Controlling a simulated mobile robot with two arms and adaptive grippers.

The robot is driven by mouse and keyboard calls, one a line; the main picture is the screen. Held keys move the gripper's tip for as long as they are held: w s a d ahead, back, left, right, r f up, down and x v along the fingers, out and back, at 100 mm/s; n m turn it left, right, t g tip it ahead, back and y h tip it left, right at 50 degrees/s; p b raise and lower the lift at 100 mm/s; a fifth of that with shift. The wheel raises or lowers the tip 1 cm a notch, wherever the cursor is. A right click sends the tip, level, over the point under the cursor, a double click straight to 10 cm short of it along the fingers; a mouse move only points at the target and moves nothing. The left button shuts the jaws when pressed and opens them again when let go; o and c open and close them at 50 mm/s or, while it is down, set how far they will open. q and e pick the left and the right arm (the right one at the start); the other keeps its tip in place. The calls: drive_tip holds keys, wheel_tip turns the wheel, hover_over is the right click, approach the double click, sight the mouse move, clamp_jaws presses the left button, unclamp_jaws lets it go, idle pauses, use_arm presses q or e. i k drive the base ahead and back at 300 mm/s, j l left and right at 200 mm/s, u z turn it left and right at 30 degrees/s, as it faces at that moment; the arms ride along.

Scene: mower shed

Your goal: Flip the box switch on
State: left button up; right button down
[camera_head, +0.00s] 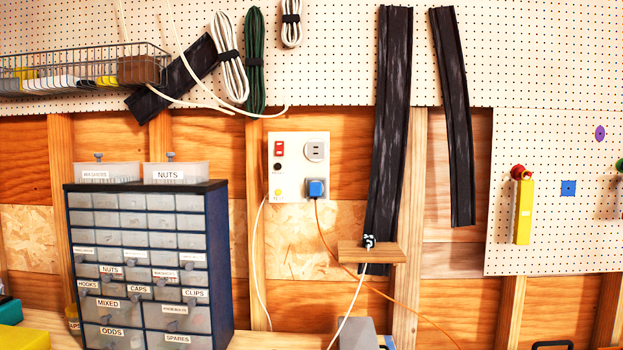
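A white switch box (299,166) is fixed to the wooden wall in the middle of the view. A red rocker switch (279,147) sits at its upper left; it is too small to tell which way it is set. A black round knob (278,167) is below the switch. A round grey socket (316,151) at the upper right is empty. A blue plug (316,187) with an orange cable sits at the lower right. Neither of my grippers is in view, and nothing blocks the front of the box.
A blue drawer cabinet (217,265) with labelled drawers stands left of the box. Dark strips (390,110) hang to the right, one behind a small wooden block (373,252). A grey object (357,335) is at the bottom edge. A wire basket (80,75) hangs upper left.

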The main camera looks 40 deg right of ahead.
sight(278, 145)
drive_tip(key=z, duration=1.15)
